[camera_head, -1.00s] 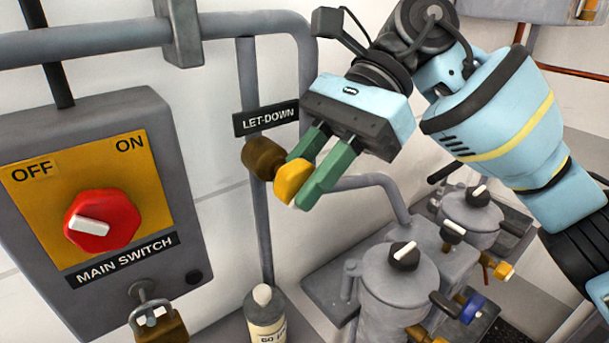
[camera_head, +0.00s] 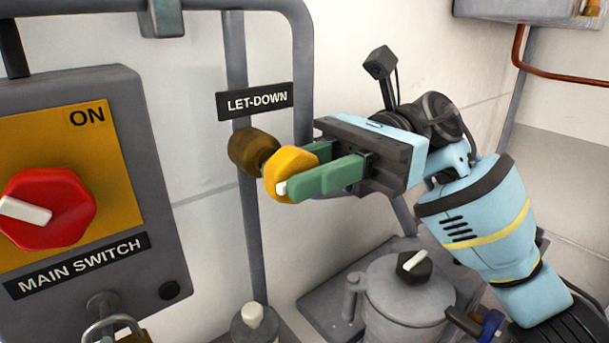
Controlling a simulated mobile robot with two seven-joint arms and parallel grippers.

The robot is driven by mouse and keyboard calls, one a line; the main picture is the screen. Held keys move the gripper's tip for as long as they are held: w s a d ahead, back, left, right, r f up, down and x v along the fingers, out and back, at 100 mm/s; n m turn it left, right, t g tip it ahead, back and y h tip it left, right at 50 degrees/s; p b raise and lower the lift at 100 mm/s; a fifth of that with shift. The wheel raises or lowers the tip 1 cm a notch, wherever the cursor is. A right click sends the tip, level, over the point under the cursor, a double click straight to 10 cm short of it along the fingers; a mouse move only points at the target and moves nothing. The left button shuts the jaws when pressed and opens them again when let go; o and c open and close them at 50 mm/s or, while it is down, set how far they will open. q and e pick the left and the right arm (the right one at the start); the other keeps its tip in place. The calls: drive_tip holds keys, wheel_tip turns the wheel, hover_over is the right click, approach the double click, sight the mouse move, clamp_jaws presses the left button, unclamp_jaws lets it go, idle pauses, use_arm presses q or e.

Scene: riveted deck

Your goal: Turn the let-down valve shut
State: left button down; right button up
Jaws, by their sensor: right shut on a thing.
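The let-down valve has a yellow knob (camera_head: 284,163) on a brown brass body (camera_head: 246,152), fixed to a vertical grey pipe. A black LET-DOWN label (camera_head: 256,101) sits just above it. A small white mark shows on the knob's face at its lower part. My right gripper (camera_head: 302,175) comes in from the right with its green fingers on either side of the knob, shut on it. The near finger hides part of the knob. My left gripper is not in view.
A grey main switch box (camera_head: 158,210) with a red knob (camera_head: 50,208) stands at the left, a padlock (camera_head: 120,333) below it. A bottle (camera_head: 254,325) stands under the valve. A lidded grey pot (camera_head: 405,290) is below my right arm.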

drive_tip(key=shift+r, duration=0.15)
idle(0.3)
drive_tip(key=o, duration=1)
drive_tip(key=shift+d, duration=0.1)
drive_tip(key=b+v, duration=0.1)
drive_tip(key=v, duration=0.6)
drive_tip(key=shift+w+d, duration=0.25)
